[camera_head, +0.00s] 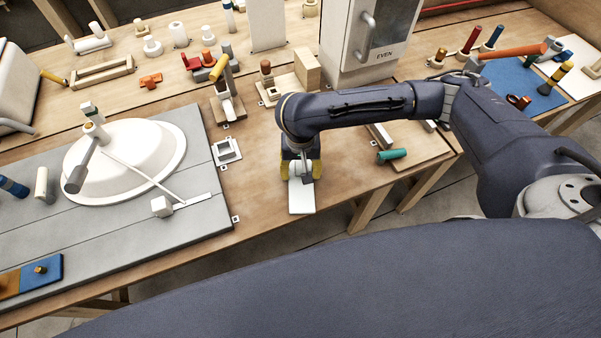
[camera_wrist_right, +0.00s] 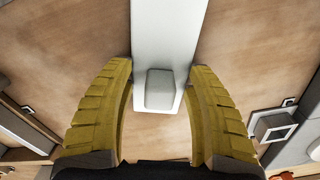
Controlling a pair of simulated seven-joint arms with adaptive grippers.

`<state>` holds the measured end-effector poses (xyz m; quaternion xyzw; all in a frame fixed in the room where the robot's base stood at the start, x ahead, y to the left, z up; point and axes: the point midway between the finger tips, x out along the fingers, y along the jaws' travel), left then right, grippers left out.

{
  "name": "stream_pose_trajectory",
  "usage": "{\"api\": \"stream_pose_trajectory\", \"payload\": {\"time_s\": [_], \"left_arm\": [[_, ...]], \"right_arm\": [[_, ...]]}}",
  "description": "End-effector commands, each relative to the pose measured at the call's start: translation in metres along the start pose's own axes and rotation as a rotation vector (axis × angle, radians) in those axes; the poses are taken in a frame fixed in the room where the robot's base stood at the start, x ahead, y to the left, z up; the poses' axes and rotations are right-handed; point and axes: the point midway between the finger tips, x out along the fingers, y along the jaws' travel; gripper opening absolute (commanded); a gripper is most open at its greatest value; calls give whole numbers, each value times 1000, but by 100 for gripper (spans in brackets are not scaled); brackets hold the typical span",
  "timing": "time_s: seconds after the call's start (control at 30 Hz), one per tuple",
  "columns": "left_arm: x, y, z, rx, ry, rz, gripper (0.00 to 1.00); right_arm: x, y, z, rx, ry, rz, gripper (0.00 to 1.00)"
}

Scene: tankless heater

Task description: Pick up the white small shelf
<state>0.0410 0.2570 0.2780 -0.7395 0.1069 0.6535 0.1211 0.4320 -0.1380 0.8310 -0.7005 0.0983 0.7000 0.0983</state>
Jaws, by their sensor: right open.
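The white small shelf (camera_head: 301,199) lies on the wooden table near its front edge, below my right arm. It also shows in the right wrist view (camera_wrist_right: 168,35) as a pale flat board with a raised rounded block on it. My right gripper (camera_head: 301,170) points down over the back part of the shelf. In the wrist view its yellow fingers (camera_wrist_right: 160,72) are open, one on each side of the raised block, with gaps of bare wood visible. My left gripper is not in view.
A grey board with a white basin (camera_head: 125,160) lies to the left. A small white square frame (camera_head: 227,151) sits between it and the shelf. A teal cylinder (camera_head: 391,155) lies to the right. A tall white heater unit (camera_head: 365,40) stands behind my arm.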

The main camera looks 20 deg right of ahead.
Motion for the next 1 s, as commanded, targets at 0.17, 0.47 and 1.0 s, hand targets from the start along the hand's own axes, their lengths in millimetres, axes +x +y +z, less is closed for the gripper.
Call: {"api": "stream_pose_trajectory", "payload": {"time_s": [0.17,0.47,1.0], "left_arm": [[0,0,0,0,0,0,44],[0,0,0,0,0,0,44],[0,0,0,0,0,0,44]], "right_arm": [[0,0,0,0,0,0,54],[0,0,0,0,0,0,30],[1,0,0,0,-1,1,0]]}}
